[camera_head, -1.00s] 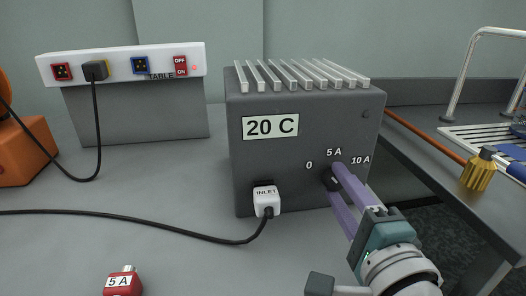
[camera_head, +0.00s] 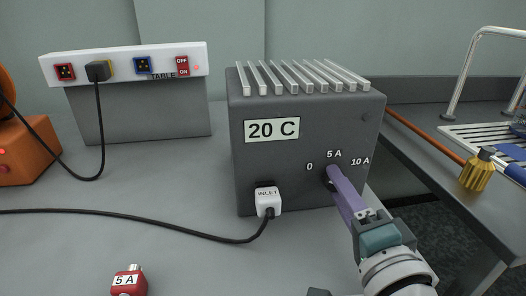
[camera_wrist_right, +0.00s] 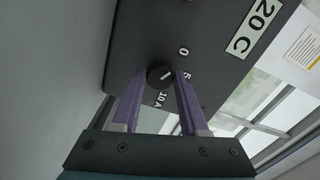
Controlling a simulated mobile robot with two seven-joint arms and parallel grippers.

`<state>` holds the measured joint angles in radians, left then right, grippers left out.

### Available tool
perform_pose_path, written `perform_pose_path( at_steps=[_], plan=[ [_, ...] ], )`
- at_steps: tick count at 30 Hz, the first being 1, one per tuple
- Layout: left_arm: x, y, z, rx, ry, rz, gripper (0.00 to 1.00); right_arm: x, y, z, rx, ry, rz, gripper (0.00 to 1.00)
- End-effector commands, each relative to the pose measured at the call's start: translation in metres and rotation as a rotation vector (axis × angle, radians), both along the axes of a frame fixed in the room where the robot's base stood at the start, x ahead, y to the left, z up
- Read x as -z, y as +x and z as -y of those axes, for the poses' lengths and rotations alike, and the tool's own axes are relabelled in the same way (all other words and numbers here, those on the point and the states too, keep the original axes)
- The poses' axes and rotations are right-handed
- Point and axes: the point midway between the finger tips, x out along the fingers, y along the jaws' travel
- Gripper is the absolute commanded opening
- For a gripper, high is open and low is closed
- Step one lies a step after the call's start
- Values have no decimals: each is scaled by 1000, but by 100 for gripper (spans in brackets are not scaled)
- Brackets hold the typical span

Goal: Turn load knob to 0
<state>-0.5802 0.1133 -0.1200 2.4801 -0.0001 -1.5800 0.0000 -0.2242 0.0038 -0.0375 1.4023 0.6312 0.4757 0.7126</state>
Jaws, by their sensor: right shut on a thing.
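The load knob (camera_head: 327,184) is a small black dial on the front of the dark grey box (camera_head: 305,125), below the marks 0, 5 A and 10 A. My right gripper (camera_head: 331,176) reaches it from the lower right with purple fingers. In the right wrist view, the knob (camera_wrist_right: 160,75) sits between the fingertips of my right gripper (camera_wrist_right: 163,76), which are shut on it. Its short white line slants up and right, roughly toward the 0; the exact setting is hard to tell. My left gripper is out of view.
A white inlet plug (camera_head: 268,199) with a black cable sits left of the knob. A red 5 A piece (camera_head: 129,282) lies at the front. A socket strip (camera_head: 125,64) stands at the back left. A brass-coloured fitting (camera_head: 477,171) is on the right bench.

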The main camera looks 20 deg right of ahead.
Motion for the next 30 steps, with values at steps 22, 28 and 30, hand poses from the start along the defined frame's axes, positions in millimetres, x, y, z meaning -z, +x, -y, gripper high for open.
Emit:
perform_pose_path(
  at_steps=[22, 28, 30],
  plan=[
    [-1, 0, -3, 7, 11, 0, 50, 0, -5, -1, -1, -1, -1, 74],
    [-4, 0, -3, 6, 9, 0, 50, 1, -39, -9, -2, 1, -5, 74],
    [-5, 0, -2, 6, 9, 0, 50, 0, -54, -13, -1, 2, -4, 74]
  ],
)
